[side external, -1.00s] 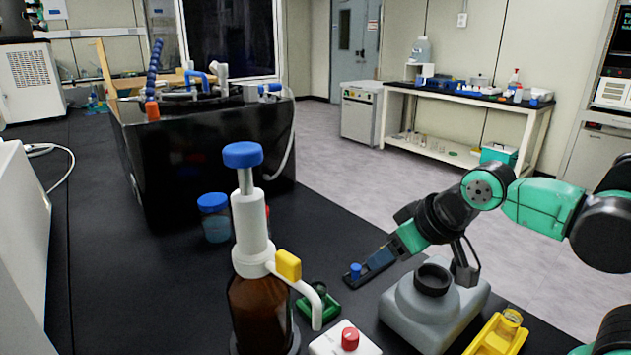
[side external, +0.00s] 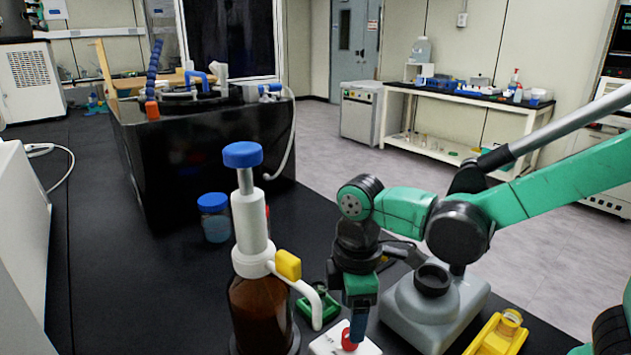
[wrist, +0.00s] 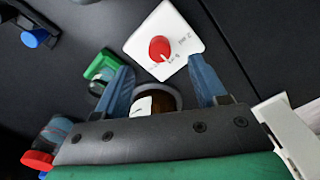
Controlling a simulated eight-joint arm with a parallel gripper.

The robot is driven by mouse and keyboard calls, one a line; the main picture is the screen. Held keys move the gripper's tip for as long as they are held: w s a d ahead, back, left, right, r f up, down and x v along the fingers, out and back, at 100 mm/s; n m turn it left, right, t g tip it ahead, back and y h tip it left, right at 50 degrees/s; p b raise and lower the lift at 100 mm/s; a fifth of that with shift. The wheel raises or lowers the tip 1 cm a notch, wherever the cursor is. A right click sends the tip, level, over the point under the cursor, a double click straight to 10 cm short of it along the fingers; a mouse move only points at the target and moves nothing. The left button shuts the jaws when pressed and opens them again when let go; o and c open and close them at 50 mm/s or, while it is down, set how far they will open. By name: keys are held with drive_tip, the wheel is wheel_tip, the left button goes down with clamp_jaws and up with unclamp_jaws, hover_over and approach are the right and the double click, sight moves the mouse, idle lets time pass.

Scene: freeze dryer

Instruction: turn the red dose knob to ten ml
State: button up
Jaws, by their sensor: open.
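The red dose knob (side external: 349,340) sits on a white box (side external: 322,346) at the bottom of the side view. In the wrist view the red knob (wrist: 160,48) is seen from above, with small dark marks beside it on the white box (wrist: 185,28); I cannot read them clearly. My gripper (side external: 357,332) points down at the knob, with its blue fingers overlapping it in the side view. In the wrist view my gripper (wrist: 163,78) is open, and the knob shows beyond and between the two fingertips. Contact with the knob cannot be made out.
A tall amber dispenser bottle (side external: 258,308) with a white pump and blue top stands left of the box. A green holder (side external: 318,306) is behind it. A grey device (side external: 432,308) and a yellow holder (side external: 497,335) are to the right. A blue-lidded jar (side external: 214,222) stands farther back.

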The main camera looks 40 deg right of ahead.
sight(346, 344)
drive_tip(key=shift+f, duration=2.25)
clamp_jaws()
